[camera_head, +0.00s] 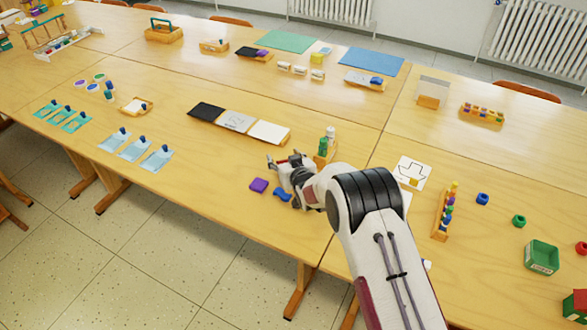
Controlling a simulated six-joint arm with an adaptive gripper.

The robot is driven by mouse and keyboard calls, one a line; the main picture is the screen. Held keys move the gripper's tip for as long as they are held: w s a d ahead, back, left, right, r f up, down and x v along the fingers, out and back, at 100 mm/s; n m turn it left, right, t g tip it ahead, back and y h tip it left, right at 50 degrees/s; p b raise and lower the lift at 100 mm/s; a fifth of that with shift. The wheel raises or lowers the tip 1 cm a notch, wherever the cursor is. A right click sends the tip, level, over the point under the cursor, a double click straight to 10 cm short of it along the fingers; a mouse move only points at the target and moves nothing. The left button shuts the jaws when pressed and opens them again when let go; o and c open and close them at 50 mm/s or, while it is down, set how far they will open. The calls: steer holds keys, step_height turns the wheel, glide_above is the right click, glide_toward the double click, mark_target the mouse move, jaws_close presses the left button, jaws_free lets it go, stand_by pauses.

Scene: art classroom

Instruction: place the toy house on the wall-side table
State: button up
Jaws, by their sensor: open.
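My gripper (282,162) is open and appears empty over the near table at the centre, far to the left of the toy house. A purple block (259,185) and a blue piece (282,194) lie close beside it.
A green box (541,257), a red ring (582,248) and a peg rack (444,212) stand near the toy house. A bottle holder (325,150) stands just right of my gripper. Bare wood shows around the block tray (482,115) on the wall-side table.

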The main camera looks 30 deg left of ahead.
steer(key=v, duration=1)
stand_by(0.5)
steer(key=shift+s+d+r, duration=0.1)
stand_by(0.7)
